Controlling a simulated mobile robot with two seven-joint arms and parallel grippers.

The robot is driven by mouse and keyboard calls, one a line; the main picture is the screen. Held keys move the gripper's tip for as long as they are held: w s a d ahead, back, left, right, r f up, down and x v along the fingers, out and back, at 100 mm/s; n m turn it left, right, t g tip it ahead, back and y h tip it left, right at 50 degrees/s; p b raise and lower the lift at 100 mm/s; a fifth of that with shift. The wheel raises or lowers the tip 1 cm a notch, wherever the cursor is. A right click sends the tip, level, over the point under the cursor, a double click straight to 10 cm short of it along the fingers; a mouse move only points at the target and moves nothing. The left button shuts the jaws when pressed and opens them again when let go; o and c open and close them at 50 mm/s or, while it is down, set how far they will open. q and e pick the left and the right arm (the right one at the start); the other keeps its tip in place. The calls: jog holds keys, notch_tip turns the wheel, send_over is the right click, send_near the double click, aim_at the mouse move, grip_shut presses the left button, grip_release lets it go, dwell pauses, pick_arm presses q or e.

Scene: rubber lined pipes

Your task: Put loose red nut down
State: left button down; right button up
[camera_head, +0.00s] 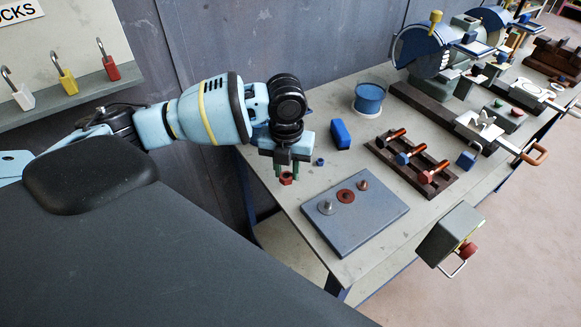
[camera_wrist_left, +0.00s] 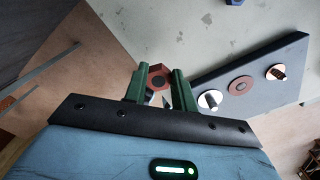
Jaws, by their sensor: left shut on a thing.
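The red nut (camera_head: 287,179) is between the green fingertips of my left gripper (camera_head: 286,171), near the left edge of the grey table (camera_head: 303,104). In the left wrist view, the hexagonal red nut (camera_wrist_left: 159,69) with a dark centre shows at the tips of the gripper's green fingers (camera_wrist_left: 160,86). My left gripper is shut on it. I cannot tell whether the nut touches the table top. My right gripper is not in view.
A blue-grey plate (camera_head: 340,238) with two studs and a red washer (camera_head: 345,196) lies to the right. A small blue nut (camera_head: 320,162) and blue block (camera_head: 340,135) are close by. Beyond are a blue tin (camera_head: 369,98) and a bolt rack (camera_head: 437,194).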

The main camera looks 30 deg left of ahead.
pick_arm(q)
jog(key=shift+w+a+f, duration=0.1)
jog(key=shift+w+a, duration=0.15)
jog(key=shift+w, duration=0.35)
jog(key=shift+w+a+f, duration=0.1)
jog(key=shift+w+a, duration=0.2)
jog(key=shift+w, duration=0.25)
jog(key=shift+w+a+f, duration=0.1)
jog(key=shift+w+a, duration=0.15)
jog(key=shift+w, duration=0.35)
jog(key=shift+f, duration=1.6)
jog(key=shift+s+f, duration=0.1)
jog(key=c, duration=1.1)
grip_release()
jog(key=shift+c, duration=0.2)
notch_tip(320, 180, up, 12)
